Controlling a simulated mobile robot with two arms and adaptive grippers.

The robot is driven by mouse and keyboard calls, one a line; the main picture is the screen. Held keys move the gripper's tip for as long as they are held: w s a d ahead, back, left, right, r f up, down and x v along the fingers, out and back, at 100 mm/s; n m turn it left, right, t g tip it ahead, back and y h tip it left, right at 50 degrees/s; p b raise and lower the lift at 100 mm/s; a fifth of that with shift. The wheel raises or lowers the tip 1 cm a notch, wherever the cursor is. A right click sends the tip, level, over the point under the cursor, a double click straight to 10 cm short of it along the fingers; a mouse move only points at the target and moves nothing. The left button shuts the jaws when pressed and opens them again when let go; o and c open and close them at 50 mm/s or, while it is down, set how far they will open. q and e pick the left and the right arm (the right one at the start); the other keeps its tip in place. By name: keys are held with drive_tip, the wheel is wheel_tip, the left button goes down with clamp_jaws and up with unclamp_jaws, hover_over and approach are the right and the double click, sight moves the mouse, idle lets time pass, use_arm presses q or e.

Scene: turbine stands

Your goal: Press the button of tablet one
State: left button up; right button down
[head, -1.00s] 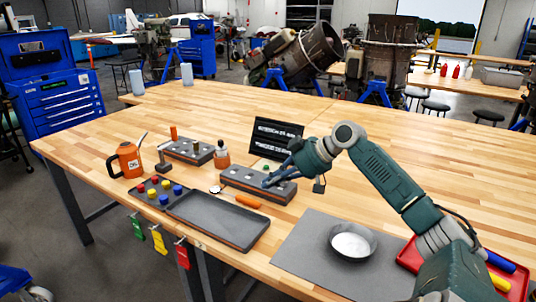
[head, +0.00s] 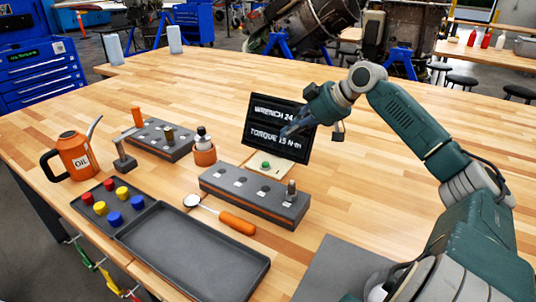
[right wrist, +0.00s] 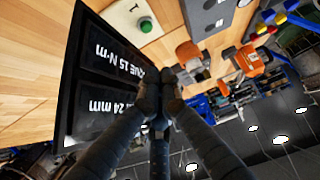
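A black tablet (head: 275,122) stands upright on the wooden table and reads "WRENCH 24" and "TORQUE 15 N·m". In front of it is a light wooden base with a green button (head: 265,165). The right wrist view shows the tablet (right wrist: 100,85) at the left, with the green button (right wrist: 146,26) beside it near the top. My right gripper (head: 288,131) is in front of the tablet's right part, above the button and apart from it. In the right wrist view its fingers (right wrist: 158,92) meet at the tips, with nothing seen between them. My left gripper is out of view.
A grey block (head: 250,198) with a metal socket stands in front of the button. The table behind the tablet is clear.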

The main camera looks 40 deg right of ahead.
drive_tip(key=p, duration=0.4)
hover_over(267, 165)
wheel_tip(267, 165, down, 6)
drive_tip(key=shift+s+d+f, duration=0.15)
wheel_tip(267, 165, down, 3)
drive_tip(key=shift+f+p, duration=0.45)
drive_tip(key=shift+f, duration=0.4)
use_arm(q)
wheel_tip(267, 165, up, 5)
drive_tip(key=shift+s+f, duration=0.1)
use_arm(e)
drive_tip(key=shift+f, duration=0.1)
